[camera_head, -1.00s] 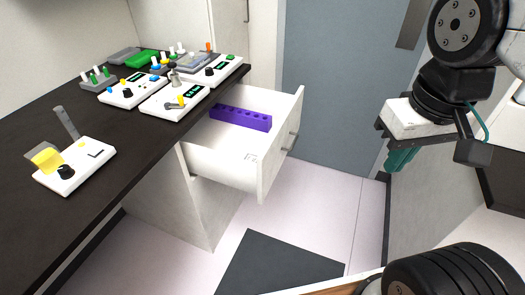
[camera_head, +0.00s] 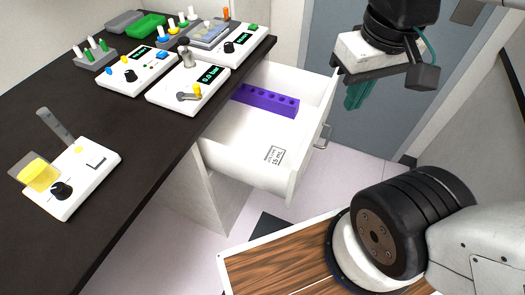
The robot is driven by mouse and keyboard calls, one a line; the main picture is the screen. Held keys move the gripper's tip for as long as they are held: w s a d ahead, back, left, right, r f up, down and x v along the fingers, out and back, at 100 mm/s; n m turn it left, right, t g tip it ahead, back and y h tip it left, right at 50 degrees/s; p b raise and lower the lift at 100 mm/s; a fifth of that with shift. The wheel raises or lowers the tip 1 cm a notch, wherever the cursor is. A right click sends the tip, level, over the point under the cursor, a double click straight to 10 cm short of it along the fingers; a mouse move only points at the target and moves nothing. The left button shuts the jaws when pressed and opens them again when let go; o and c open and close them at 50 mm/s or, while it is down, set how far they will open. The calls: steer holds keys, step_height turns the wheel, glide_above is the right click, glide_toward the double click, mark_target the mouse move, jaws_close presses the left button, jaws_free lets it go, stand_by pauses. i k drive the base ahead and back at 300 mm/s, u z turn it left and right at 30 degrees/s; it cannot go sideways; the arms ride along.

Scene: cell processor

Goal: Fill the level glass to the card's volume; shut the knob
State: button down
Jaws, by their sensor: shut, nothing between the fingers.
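The level glass (camera_head: 57,127) is a clear grey tube that leans on a white unit (camera_head: 92,181) at the left of the counter. My gripper (camera_head: 357,94), with teal fingers, is shut and empty, in the air right of the drawer and far from the unit. The liquid level in the tube is too small to read.
An open white drawer (camera_head: 235,152) juts from the counter and holds a purple rack (camera_head: 268,101). Several white devices, one with a display (camera_head: 208,75), stand at the back of the dark counter (camera_head: 125,215). The counter's front edge is clear.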

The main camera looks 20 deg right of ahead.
mark_target(61, 191)
steer(key=u, duration=1.4)
